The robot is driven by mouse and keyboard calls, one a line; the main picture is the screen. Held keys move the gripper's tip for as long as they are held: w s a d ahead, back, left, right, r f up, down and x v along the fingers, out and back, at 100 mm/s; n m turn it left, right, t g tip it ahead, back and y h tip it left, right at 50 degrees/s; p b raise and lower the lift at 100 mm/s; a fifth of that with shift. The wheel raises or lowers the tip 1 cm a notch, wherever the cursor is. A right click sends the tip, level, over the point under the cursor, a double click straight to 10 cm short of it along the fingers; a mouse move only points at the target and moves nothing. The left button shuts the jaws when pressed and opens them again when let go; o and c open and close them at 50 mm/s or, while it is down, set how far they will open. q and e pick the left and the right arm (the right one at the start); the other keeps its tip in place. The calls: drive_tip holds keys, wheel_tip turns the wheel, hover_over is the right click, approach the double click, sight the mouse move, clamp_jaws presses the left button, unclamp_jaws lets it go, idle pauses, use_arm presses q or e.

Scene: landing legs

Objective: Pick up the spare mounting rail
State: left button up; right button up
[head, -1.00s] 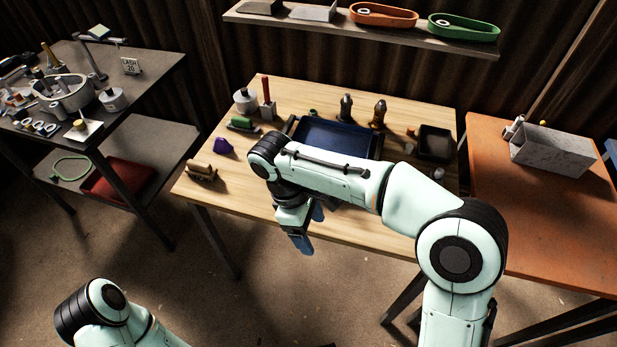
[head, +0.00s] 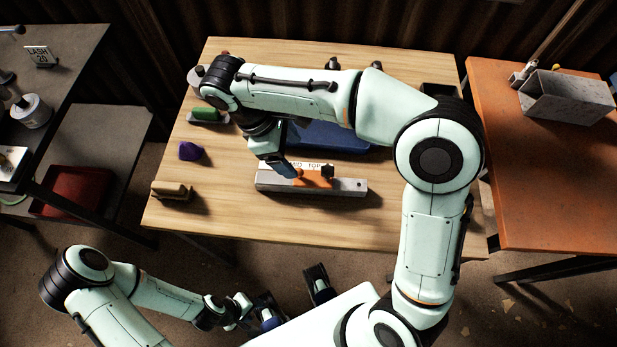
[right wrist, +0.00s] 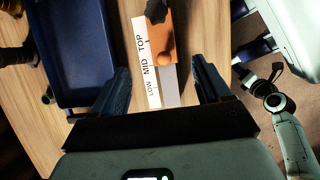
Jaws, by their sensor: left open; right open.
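A long grey rail (head: 345,187) lies near the front edge of the wooden table. It carries an orange slider with a dark knob and a white strip lettered LOW, MID, TOP in the right wrist view (right wrist: 172,88). It is the only rail I can make out. My right gripper (head: 288,170) is open above the rail's left part and hides some of it. In the right wrist view, the rail's end shows between the spread fingers (right wrist: 162,88); I cannot tell whether they touch it. My left gripper (head: 293,298) is open and empty, in front of the table.
A blue tray (head: 335,137) lies just behind the rail, partly under my right arm. A purple block (head: 191,151), a tan-and-dark item (head: 172,190) and a green-topped item (head: 206,115) stand at the left. An orange table (head: 540,180) with a grey bin (head: 565,98) adjoins at right.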

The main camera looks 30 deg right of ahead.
sight(301, 170)
drive_tip(key=x, duration=0.4)
drive_tip(key=shift+b, duration=0.3)
drive_tip(key=shift+a+b+x, duration=0.2)
drive_tip(key=shift+b+x, duration=0.1)
drive_tip(key=shift+x, duration=1.05)
drive_tip(key=shift+a+b+x, duration=0.2)
drive_tip(key=shift+b+x, duration=0.05)
drive_tip(key=shift+x, duration=1.1)
drive_tip(key=shift+f, duration=0.15)
clamp_jaws()
